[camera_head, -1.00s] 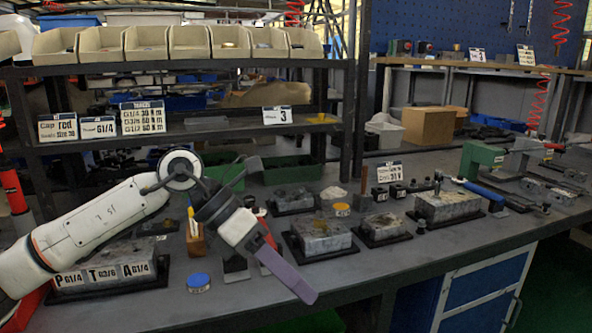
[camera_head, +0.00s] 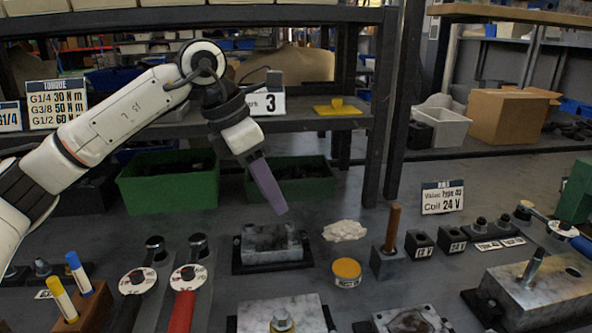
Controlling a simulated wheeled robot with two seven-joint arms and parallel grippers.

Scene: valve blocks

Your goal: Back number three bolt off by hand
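My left gripper (camera_head: 268,187) comes in from the left and points down, its purple finger seen edge-on. Its tip is just above or behind a grey metal block (camera_head: 272,247) on a black base; I cannot tell if they touch. Whether the fingers are apart is not clear. A bolt (camera_head: 532,266) stands upright in the metal block (camera_head: 545,292) at the right. Another bolt with a yellow ring (camera_head: 282,320) is cut by the bottom edge, on the front block (camera_head: 270,308). No bolt is visibly numbered three. My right gripper is out of view.
A yellow-lidded tin (camera_head: 346,271), a white rag (camera_head: 345,231) and a wooden-handled peg (camera_head: 393,228) are near the grey block. Green bins (camera_head: 170,182) stand behind.

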